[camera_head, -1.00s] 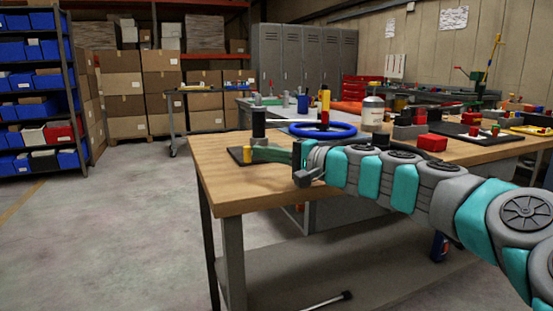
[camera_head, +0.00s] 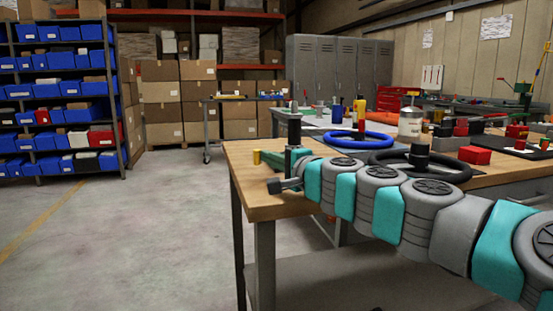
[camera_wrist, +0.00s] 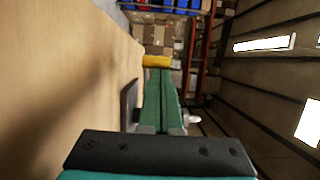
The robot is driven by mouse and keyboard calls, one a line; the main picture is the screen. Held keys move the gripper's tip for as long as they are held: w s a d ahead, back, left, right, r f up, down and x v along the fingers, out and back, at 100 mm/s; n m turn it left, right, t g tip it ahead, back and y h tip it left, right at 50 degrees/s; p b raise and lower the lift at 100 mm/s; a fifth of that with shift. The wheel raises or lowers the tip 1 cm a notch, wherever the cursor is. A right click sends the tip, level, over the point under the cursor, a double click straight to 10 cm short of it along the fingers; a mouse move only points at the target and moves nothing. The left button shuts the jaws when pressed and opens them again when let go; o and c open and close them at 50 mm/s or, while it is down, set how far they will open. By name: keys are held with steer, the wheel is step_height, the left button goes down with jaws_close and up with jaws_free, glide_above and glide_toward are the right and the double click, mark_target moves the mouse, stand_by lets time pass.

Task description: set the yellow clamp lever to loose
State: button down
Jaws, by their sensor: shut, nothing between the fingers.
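The yellow clamp lever (camera_head: 257,157) shows as a small yellow end by the left edge of the near wooden table, left of my gripper (camera_head: 292,152). In the wrist view a yellow bar (camera_wrist: 157,61), apparently the lever, lies crosswise just past the tips of my gripper (camera_wrist: 161,72). I cannot tell whether they touch. My green fingers are together and empty. The rest of the clamp is hidden behind my gripper and arm.
The wooden table (camera_head: 262,208) also bears a blue ring (camera_head: 345,141), a black steering wheel (camera_head: 462,173), a pale canister (camera_head: 410,124) and a red block (camera_head: 474,155). Blue-bin shelves (camera_head: 60,95) stand at the left. The floor left of the table is clear.

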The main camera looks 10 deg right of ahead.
mark_target(255, 155)
steer(key=shift+w+a+m+t+h, duration=0.2)
steer(key=shift+a+m+t+h, duration=0.2)
steer(key=shift+a+m+h, duration=0.35)
steer(key=shift+w+a+m+t+h, duration=0.5)
steer(key=shift+w+a+m+h, duration=0.3)
steer(key=shift+h, duration=0.65)
steer(key=shift+w+a+r+p, duration=0.15)
steer(key=shift+w+a+p, duration=0.35)
steer(key=shift+w+a, duration=0.15)
